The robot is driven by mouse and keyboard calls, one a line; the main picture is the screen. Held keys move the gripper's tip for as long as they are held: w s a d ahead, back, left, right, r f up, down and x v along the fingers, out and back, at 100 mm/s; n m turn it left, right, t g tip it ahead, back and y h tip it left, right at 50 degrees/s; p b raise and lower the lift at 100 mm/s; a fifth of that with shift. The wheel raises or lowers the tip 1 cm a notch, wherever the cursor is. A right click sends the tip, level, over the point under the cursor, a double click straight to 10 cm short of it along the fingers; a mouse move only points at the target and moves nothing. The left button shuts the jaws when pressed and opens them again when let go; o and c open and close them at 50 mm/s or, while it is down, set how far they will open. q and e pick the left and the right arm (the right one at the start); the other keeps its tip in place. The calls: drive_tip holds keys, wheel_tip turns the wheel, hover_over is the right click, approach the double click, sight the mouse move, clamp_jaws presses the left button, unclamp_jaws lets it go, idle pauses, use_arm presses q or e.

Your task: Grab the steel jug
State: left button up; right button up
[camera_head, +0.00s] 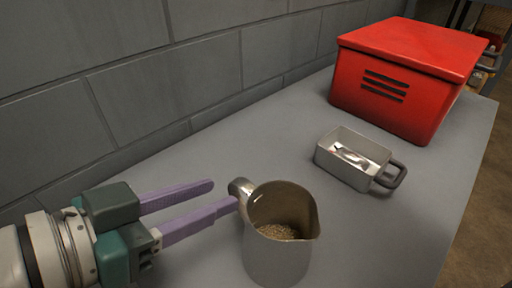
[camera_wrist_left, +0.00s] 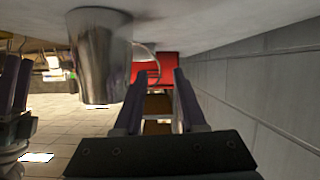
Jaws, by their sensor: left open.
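The steel jug (camera_head: 278,258) stands upright on the grey table, with brownish grains inside and its handle (camera_head: 241,188) at its upper left, toward my left gripper. My left gripper (camera_head: 224,194) is open and empty, its two purple fingers pointing at the handle side. One fingertip is close to the handle; I cannot tell whether they touch. In the left wrist view, which looks upside down, the jug (camera_wrist_left: 98,60) is left of the open fingers (camera_wrist_left: 160,72), with its handle just ahead near the left fingertip. Part of my right gripper (camera_wrist_left: 17,85) shows at the left edge.
A small metal tin (camera_head: 352,159) with a grey handle stands behind and right of the jug. A red vented box (camera_head: 405,75) stands at the far end. A grey block wall (camera_head: 150,100) runs along the table's left side. Bare tabletop (camera_head: 210,150) lies between wall and jug.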

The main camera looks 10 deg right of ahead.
sight(230, 190)
use_arm(q)
drive_tip(key=b+x, duration=0.1)
drive_tip(key=x, duration=0.3)
drive_tip(key=shift+d, duration=0.15)
drive_tip(key=shift+r, duration=0.1)
clamp_jaws()
idle(1.1)
